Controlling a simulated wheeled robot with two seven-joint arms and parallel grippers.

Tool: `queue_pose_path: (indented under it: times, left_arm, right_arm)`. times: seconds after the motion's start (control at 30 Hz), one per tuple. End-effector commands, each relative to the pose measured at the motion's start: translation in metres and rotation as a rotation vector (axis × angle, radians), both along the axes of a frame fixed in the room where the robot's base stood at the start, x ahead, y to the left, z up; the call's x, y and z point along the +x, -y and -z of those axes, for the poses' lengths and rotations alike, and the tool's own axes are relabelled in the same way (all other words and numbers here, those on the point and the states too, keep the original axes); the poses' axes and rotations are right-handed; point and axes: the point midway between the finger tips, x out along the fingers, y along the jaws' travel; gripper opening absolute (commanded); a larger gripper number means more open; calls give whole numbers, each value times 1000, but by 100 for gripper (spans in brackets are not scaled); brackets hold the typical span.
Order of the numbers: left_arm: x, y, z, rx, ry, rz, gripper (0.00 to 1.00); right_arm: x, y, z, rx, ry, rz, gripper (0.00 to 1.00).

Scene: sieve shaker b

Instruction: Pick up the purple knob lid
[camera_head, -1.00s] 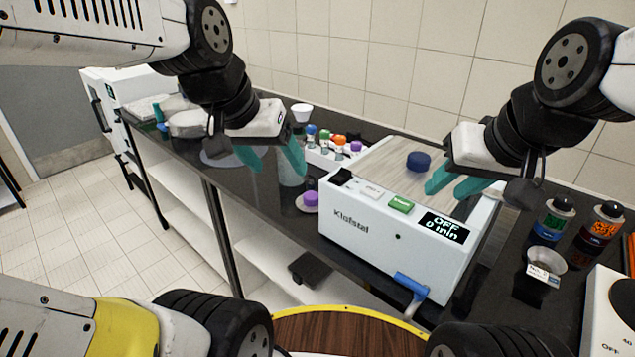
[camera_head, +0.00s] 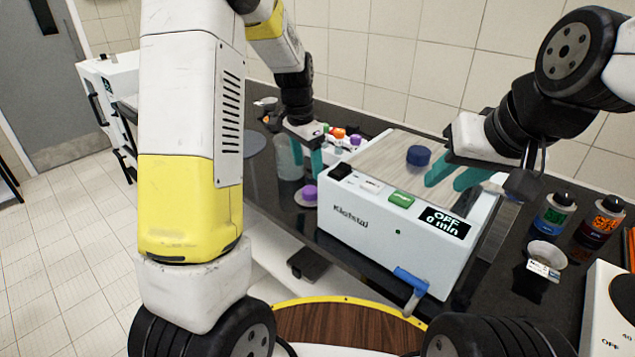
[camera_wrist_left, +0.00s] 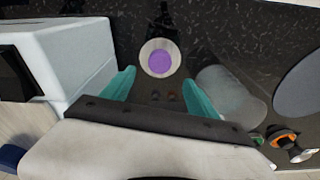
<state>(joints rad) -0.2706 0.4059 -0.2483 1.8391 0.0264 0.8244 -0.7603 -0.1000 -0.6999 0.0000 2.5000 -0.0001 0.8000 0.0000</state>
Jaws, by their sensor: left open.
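The purple knob lid (camera_head: 309,194) sits on the dark counter just left of the sieve shaker, its purple knob on a pale round disc. In the left wrist view the lid (camera_wrist_left: 160,60) is centred just beyond the fingertips. My left gripper (camera_head: 308,162) is above and behind the lid, empty. Its two teal fingers (camera_wrist_left: 160,92) are spread apart in the wrist view, apart from the lid. My right gripper (camera_head: 446,184) is over the shaker's right side, near the blue knob (camera_head: 419,156), its teal fingers apart and empty.
The white sieve shaker (camera_head: 370,225) stands right of the lid. A translucent jar (camera_head: 288,156) is close beside my left gripper. A rack with several coloured caps (camera_head: 340,140) stands behind. Two bottles (camera_head: 553,215) and a small bowl (camera_head: 546,252) are at the right.

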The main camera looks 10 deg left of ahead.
Motion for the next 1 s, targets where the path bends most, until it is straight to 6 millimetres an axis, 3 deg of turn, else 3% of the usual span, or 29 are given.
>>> queue_pose_path:
  times: [0.5,0.83,1.0]
  left_arm:
    - [1,4,67,1,-4,1,68]
    - [3,5,75,1,-1,0,68]
    - [3,5,75,1,-1,0,35]
  right_arm:
    - [0,0,0,0,0,0,35]
    - [0,0,0,0,0,0,35]
    - [0,0,0,0,0,0,35]
